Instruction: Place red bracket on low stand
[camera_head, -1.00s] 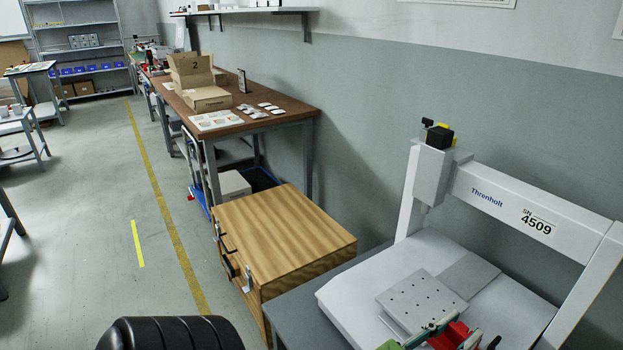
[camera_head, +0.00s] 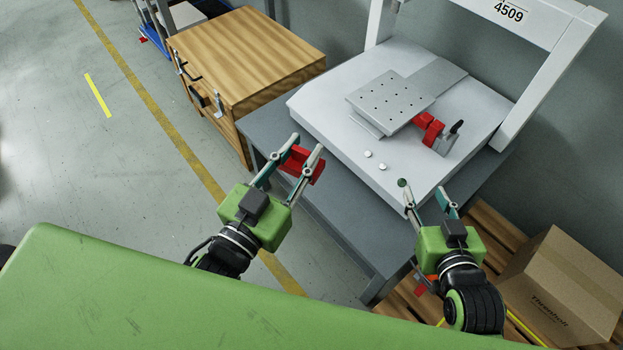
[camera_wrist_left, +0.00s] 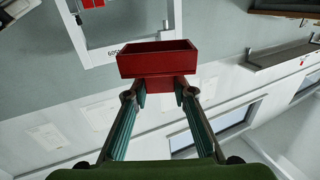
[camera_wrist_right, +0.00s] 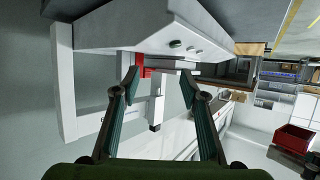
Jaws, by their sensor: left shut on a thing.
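The red bracket (camera_head: 299,162) is between the fingers of my left gripper (camera_head: 307,146), which is shut on it. It is held in the air in front of the grey table, and its open box shape shows in the left wrist view (camera_wrist_left: 156,64). My right gripper (camera_head: 424,190) is open and empty near the front right corner of the white machine bed (camera_head: 330,100). A grey perforated plate (camera_head: 390,102) sits raised on that bed. A low wooden cabinet (camera_head: 245,60) stands left of the table. I cannot tell which of these is the low stand.
A red clamp (camera_head: 428,127) with a grey block (camera_head: 446,144) sits beside the plate. The gantry frame (camera_head: 550,75) rises behind. A cardboard box (camera_head: 565,290) is at the lower right. The cabinet top is clear.

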